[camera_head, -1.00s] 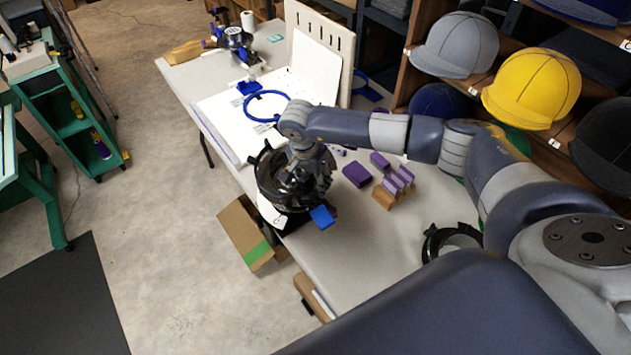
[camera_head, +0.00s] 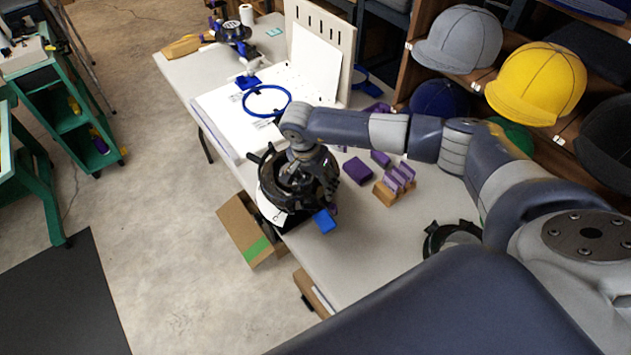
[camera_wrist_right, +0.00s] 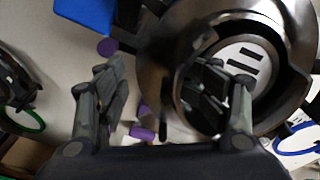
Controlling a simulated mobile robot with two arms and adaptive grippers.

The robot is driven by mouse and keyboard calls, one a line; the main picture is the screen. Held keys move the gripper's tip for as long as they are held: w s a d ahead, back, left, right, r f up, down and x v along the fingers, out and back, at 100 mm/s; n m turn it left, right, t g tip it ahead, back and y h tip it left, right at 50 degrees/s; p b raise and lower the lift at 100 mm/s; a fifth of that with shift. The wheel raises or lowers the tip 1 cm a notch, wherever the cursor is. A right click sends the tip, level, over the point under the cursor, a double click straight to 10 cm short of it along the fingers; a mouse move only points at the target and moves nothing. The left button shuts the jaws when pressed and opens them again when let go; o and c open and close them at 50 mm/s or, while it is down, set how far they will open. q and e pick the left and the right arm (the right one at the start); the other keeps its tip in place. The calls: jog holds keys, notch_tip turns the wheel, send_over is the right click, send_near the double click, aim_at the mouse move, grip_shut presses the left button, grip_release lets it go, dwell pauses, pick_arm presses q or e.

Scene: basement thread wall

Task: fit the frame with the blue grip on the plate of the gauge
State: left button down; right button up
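In the right wrist view the frame (camera_wrist_right: 290,95) is at the right, around a pale slotted plate (camera_wrist_right: 238,62); the blue grip (camera_wrist_right: 88,14) is top left. My right gripper (camera_wrist_right: 160,75) is at the frame, fingers apart, one overlapping the ring's opening. Exact contact and seating are hidden. My left gripper is not in view.
Purple blocks (camera_head: 358,171) and a wooden holder (camera_head: 386,194) lie to the right. Another black ring (camera_head: 436,240) lies nearer. A blue hoop (camera_head: 247,104) rests on a white board behind. A cardboard box (camera_head: 240,225) stands below the table edge.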

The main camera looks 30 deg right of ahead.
notch_tip(320, 180, up, 12)
jog(key=a, duration=0.2)
dwell(0.4)
jog(key=shift+s+a+f, duration=0.1)
